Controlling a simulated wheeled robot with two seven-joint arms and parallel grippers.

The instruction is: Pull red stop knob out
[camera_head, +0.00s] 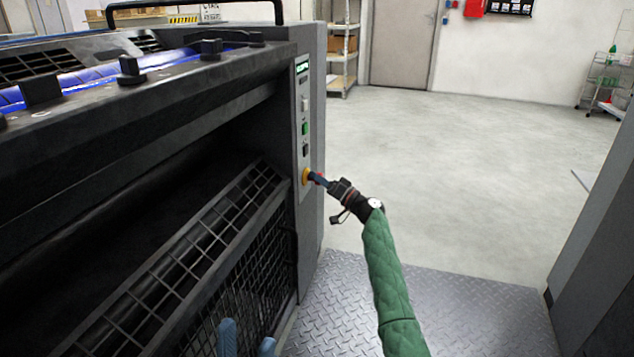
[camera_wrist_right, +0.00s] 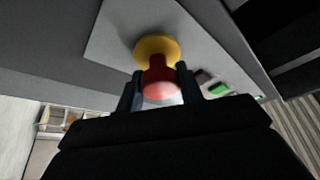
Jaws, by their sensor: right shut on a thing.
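The red stop knob (camera_wrist_right: 160,80) sits on a yellow round base (camera_wrist_right: 158,50) on the grey control panel. In the head view the knob (camera_head: 317,178) shows as a small red patch beside its yellow base (camera_head: 306,176), low on the panel. My right gripper (camera_wrist_right: 160,92) is shut on the red knob, one finger on each side. It also shows in the head view (camera_head: 320,180), reaching the panel from the right. My left gripper (camera_head: 246,338) shows as two blue-grey fingers, apart and empty, at the bottom edge in front of the mesh guard.
The panel holds a green button (camera_head: 305,129), other buttons and a small lit display (camera_head: 302,68) above the knob. The dark printing unit with its mesh guard (camera_head: 190,260) fills the left. A tread-plate floor (camera_head: 440,300) lies below; open floor lies beyond. A grey cabinet (camera_head: 600,240) stands right.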

